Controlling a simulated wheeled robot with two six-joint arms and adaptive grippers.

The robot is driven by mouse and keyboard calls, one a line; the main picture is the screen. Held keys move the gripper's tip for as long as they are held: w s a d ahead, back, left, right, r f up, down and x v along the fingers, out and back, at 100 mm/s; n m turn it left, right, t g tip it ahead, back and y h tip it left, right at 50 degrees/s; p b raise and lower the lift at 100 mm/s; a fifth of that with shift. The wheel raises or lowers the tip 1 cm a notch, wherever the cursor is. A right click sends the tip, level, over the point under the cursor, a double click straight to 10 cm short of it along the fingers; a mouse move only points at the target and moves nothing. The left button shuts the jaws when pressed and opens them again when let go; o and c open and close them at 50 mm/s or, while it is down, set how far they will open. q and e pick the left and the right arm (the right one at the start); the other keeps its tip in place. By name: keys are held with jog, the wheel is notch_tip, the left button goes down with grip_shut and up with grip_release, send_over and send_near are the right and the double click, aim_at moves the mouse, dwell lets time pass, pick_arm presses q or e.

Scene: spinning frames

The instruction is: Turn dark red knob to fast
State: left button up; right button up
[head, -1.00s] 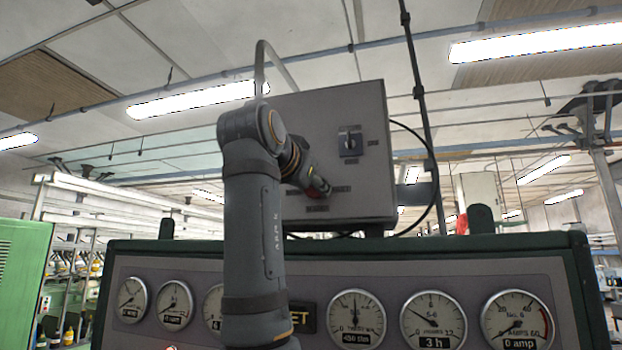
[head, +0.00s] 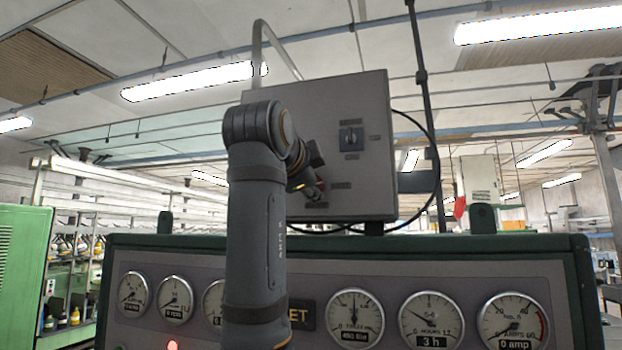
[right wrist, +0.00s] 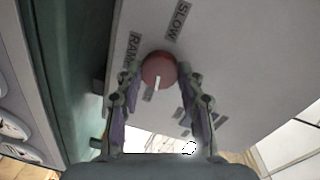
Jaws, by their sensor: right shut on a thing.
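The dark red knob (right wrist: 158,68) sits on the face of a grey control box (head: 365,100), with a white pointer mark toward the bottom of the right wrist view. The labels "SLOW" (right wrist: 178,20) and "RAMP" (right wrist: 132,62) stand around it; another label below it is partly hidden. My right gripper (right wrist: 160,73) is shut on the knob, one finger on each side. It also shows in the head view (head: 315,184). My left gripper is not in view.
A second switch (head: 351,137) is higher on the box. Below is a dark green machine panel with several round gauges (head: 431,319) and a lit red lamp (head: 172,345). A black cable (head: 434,165) loops right of the box. A green cabinet (head: 22,262) stands at the left.

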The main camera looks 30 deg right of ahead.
jog(key=shift+m, duration=0.8)
jog(key=o, duration=0.9)
jog(key=shift+o, duration=1.3)
jog(key=shift+s, duration=0.15)
